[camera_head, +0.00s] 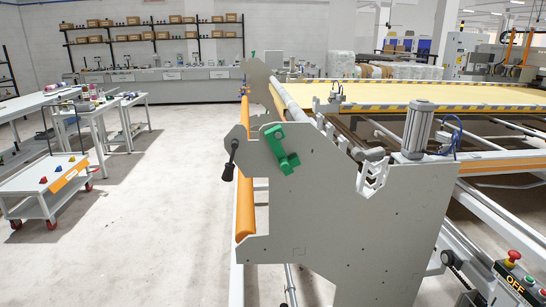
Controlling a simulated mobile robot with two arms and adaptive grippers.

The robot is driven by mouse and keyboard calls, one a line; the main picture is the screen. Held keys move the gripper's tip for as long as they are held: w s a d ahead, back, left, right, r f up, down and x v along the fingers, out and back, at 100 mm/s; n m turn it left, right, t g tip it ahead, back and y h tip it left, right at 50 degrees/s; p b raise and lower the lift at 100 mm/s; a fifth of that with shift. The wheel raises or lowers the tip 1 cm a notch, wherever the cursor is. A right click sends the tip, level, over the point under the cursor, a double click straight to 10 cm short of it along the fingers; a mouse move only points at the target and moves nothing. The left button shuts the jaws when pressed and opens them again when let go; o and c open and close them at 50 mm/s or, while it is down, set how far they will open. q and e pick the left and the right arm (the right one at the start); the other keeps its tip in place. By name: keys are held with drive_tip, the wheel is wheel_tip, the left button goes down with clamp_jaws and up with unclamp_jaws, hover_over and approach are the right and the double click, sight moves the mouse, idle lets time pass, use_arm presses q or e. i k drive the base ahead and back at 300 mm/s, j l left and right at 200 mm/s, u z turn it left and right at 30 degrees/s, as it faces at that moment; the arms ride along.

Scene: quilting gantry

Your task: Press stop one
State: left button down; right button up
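A red mushroom-shaped button (514,255) stands up from a dark control box (515,284) at the lower right edge. I cannot read any label that says which stop this is. The right part of the box is cut off by the picture edge. Neither of my grippers is in view.
A large grey gantry end plate (345,230) fills the middle, with a green handle (281,148), a black-knobbed lever (230,160) and an orange roller (245,190). A yellow quilting bed (430,93) lies behind. A white cart (50,186) and open floor are left.

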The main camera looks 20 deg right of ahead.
sight(514, 255)
drive_tip(key=i+z, duration=0.2)
drive_tip(key=z, duration=0.25)
drive_tip(key=i+z, duration=0.2)
drive_tip(key=z, duration=0.3)
drive_tip(key=i+z, duration=0.2)
drive_tip(key=z, duration=0.25)
drive_tip(key=i+j+z, duration=0.15)
drive_tip(key=z, duration=0.35)
drive_tip(key=i+z, duration=0.3)
drive_tip(key=z, duration=0.2)
drive_tip(key=i+j+z, duration=0.25)
drive_tip(key=z, duration=0.25)
drive_tip(key=i+j+z, duration=0.25)
drive_tip(key=z, duration=0.25)
